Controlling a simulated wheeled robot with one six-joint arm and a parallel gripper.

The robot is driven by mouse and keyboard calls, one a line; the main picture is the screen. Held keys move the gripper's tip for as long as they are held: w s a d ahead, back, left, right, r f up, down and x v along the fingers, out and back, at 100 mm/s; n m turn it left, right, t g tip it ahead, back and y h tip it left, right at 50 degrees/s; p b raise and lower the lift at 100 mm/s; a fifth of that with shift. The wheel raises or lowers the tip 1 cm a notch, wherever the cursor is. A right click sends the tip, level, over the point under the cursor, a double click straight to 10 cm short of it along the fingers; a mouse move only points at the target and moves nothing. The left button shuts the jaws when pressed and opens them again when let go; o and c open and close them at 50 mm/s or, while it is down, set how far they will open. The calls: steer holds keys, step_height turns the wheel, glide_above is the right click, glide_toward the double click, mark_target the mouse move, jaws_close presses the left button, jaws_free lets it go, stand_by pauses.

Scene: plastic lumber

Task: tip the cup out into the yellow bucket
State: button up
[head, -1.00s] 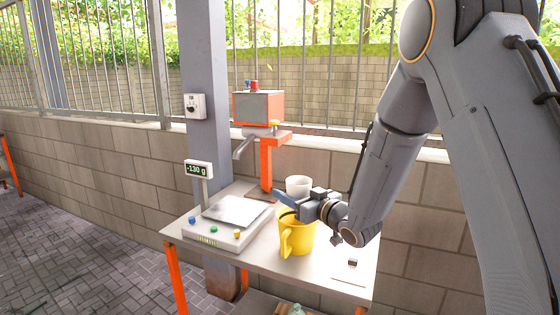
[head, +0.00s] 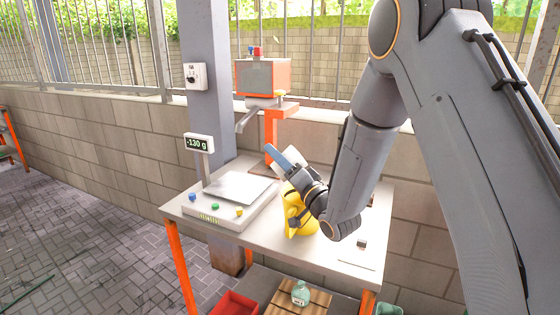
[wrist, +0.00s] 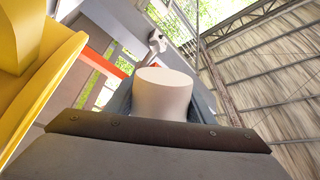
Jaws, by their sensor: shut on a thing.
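My gripper (head: 283,162) is shut on the white cup (head: 293,156), with a blue finger in front of it in the head view. The cup is tilted and held above the yellow bucket (head: 297,217), near its rim. In the wrist view the cup (wrist: 163,93) sits between the fingers, and the bucket (wrist: 42,88) fills the left edge, close by. The cup's contents are hidden. The bucket stands on the table, partly covered by my gripper and wrist, and its inside cannot be seen.
A scale (head: 230,203) stands left of the bucket, its display (head: 198,143) reading -130 g. An orange-and-grey dispenser (head: 263,78) with a spout stands behind. A small block (head: 362,243) lies at the table's right. A bottle (head: 300,293) and red bin (head: 236,303) are below.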

steer(key=d+m+t+h, duration=0.1)
steer(key=m+h, duration=0.1)
steer(key=m, duration=0.3)
steer(key=w+d+r+m+t+h, duration=0.1)
steer(key=m+t+h, duration=0.1)
steer(key=m, duration=0.3)
steer(key=d+r+m+t+h, duration=0.1)
steer(key=m+h, duration=0.1)
steer(key=m, duration=0.4)
steer(key=shift+w+d+t, duration=0.35)
steer(key=shift+t, duration=0.05)
steer(key=shift+r+p, duration=0.1)
steer(key=shift+p, duration=0.2)
